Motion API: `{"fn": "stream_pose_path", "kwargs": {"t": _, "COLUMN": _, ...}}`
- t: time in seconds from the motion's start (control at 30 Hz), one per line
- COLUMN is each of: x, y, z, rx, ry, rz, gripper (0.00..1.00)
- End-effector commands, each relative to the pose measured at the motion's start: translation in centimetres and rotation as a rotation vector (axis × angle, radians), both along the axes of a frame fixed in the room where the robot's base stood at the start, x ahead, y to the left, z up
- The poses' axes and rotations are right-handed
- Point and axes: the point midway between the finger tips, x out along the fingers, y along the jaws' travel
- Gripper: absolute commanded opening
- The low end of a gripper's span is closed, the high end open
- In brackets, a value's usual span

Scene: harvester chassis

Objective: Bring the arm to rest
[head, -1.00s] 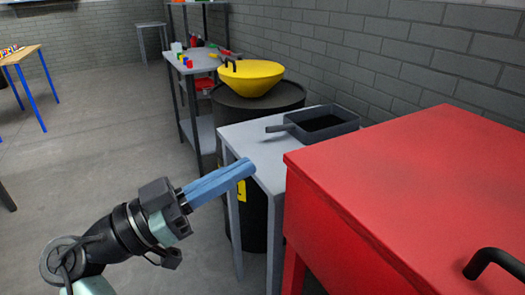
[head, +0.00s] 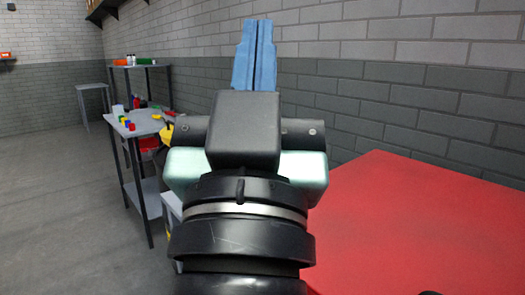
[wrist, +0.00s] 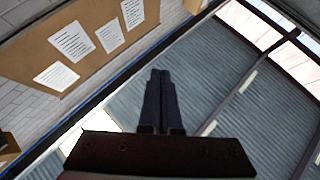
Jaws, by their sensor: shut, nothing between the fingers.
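My gripper (head: 258,24) points upward in the middle of the head view, with its blue fingers pressed together and nothing between them. My black wrist and forearm stand close to the camera below it. In the wrist view my fingers (wrist: 160,74) are shut and look dark against the roof. The gripper touches nothing that I can see.
A red surface (head: 430,220) lies at the lower right, beside my arm. A grey shelf table (head: 140,122) with small coloured items stands at the left. The yellow bowl (head: 166,134) is mostly hidden behind my arm. The wrist view shows a notice board (wrist: 100,50) and a corrugated roof (wrist: 215,75).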

Motion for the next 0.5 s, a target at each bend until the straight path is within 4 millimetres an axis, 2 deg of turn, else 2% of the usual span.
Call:
{"fn": "stream_pose_path", "kwargs": {"t": 0.03, "x": -2.7, "y": -0.7, "z": 1.8, "rx": -0.017, "ry": -0.089, "rz": 0.008, "gripper": 0.00}}
{"fn": "stream_pose_path", "kwargs": {"t": 0.07, "x": -4.2, "y": -0.9, "z": 2.7, "rx": -0.028, "ry": -0.139, "rz": 0.015, "gripper": 0.00}}
{"fn": "stream_pose_path", "kwargs": {"t": 0.1, "x": -3.8, "y": -0.6, "z": 4.9, "rx": -0.030, "ry": -0.129, "rz": 0.020, "gripper": 0.00}}
{"fn": "stream_pose_path", "kwargs": {"t": 0.27, "x": -3.6, "y": -0.5, "z": 9.3, "rx": -0.029, "ry": -0.120, "rz": 0.021, "gripper": 0.00}}
{"fn": "stream_pose_path", "kwargs": {"t": 0.5, "x": -3.5, "y": -0.5, "z": 16.7, "rx": -0.028, "ry": -0.117, "rz": 0.023, "gripper": 0.00}}
